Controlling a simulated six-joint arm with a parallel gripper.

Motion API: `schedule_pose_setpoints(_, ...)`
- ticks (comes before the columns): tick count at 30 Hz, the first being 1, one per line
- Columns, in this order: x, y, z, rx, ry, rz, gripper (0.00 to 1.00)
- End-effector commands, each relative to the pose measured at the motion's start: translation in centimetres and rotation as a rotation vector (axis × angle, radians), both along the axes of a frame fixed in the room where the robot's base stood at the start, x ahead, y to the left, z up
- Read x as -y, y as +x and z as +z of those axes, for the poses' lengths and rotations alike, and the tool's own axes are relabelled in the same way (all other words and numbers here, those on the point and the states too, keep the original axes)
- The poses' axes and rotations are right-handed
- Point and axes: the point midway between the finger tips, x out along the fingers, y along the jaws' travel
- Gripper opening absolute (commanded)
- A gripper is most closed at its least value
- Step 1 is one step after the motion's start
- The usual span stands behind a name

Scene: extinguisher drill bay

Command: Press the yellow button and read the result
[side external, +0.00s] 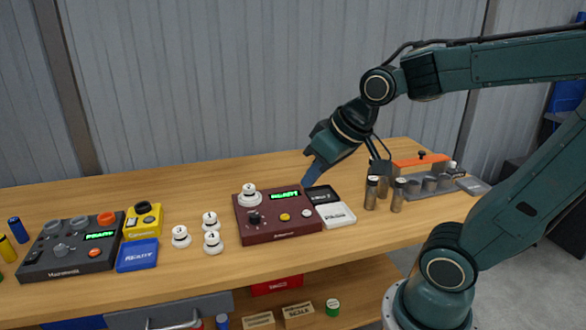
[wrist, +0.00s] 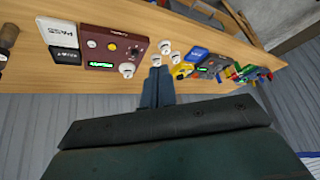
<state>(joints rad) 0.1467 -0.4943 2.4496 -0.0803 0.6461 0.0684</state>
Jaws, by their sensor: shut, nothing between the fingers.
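A maroon box (side external: 247,227) sits on the wooden bench with a round yellow button (side external: 285,217) near its front. Its small screen (side external: 285,195) shows green text that looks like READY. A white numbered weight stands at its back left corner. The box also shows in the wrist view (wrist: 130,38), with the yellow button (wrist: 113,46) uncovered. My gripper (side external: 309,179) is shut and empty, above and behind the box's right back corner in the side view. The shut fingers (wrist: 157,73) show in the wrist view, apart from the button.
A white card (side external: 337,214) and a black one (side external: 320,193) lie right of the box. Several numbered white weights (side external: 212,242) stand left. A yellow box (side external: 143,221), a blue card (side external: 137,255) and a dark panel (side external: 70,245) are farther left. Metal cylinders (side external: 371,192) stand right.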

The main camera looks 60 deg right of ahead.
Motion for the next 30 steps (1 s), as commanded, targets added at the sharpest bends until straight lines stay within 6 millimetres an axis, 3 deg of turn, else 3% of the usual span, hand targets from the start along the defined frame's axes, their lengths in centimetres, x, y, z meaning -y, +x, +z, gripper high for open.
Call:
schedule_pose_setpoints(15,4.7,8.1,-3.4,0.068,0.109,-0.181,0.0)
schedule_pose_setpoints(30,11.2,13.7,-8.6,0.158,0.24,-0.387,0.0)
